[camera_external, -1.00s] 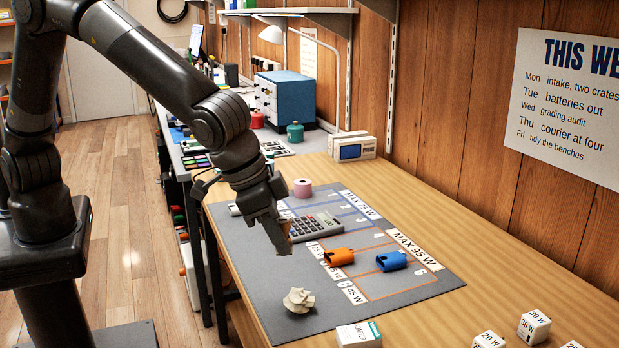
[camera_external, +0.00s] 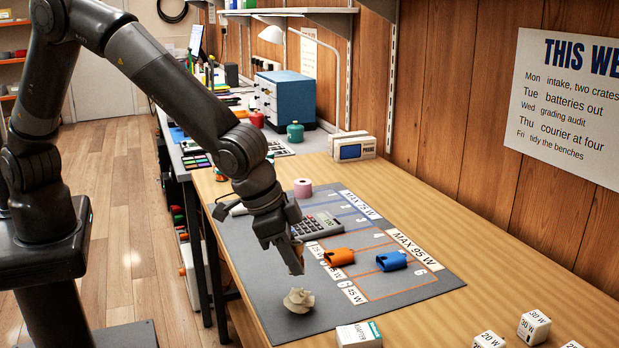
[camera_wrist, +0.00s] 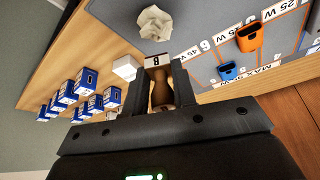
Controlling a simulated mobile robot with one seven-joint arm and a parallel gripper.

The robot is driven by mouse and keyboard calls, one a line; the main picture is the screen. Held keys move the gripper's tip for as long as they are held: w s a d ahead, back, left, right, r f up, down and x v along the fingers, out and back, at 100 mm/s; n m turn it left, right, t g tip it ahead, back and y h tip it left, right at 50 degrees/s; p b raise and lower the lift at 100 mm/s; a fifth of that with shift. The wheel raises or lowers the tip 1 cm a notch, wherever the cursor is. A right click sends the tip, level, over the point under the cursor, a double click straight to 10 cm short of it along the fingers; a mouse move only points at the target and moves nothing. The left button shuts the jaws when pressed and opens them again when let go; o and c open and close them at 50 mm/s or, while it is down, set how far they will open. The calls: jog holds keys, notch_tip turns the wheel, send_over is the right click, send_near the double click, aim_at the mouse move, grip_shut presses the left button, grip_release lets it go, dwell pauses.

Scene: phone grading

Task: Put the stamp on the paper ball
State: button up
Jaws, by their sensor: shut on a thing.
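My gripper (camera_external: 292,262) is shut on the stamp and holds it above the grey mat. In the wrist view the stamp (camera_wrist: 159,85) is a brown wooden piece with a pale end marked 8, between the fingers. In the external view the gripper mostly hides it. The paper ball (camera_external: 298,300) is a crumpled cream lump on the mat's near left part, just below the gripper in the picture. It also shows in the wrist view (camera_wrist: 154,23), beyond the stamp's end. A gap shows between stamp and ball in both views.
On the mat (camera_external: 258,284) lie an orange piece (camera_external: 339,257), a blue piece (camera_external: 391,261) and a calculator (camera_external: 316,226). A pink roll (camera_external: 302,188) stands farther back. A small white box (camera_external: 359,335) sits near the front edge. Several labelled cubes (camera_external: 534,327) stand at front right.

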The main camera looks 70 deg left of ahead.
aim_at(294, 291)
jog(key=shift+w+a+f, duration=0.1)
jog(key=shift+w+f, duration=0.05)
jog(key=shift+f, duration=2)
jog(key=shift+f, duration=0.15)
jog(key=o, duration=1)
jog(key=shift+c, duration=0.2)
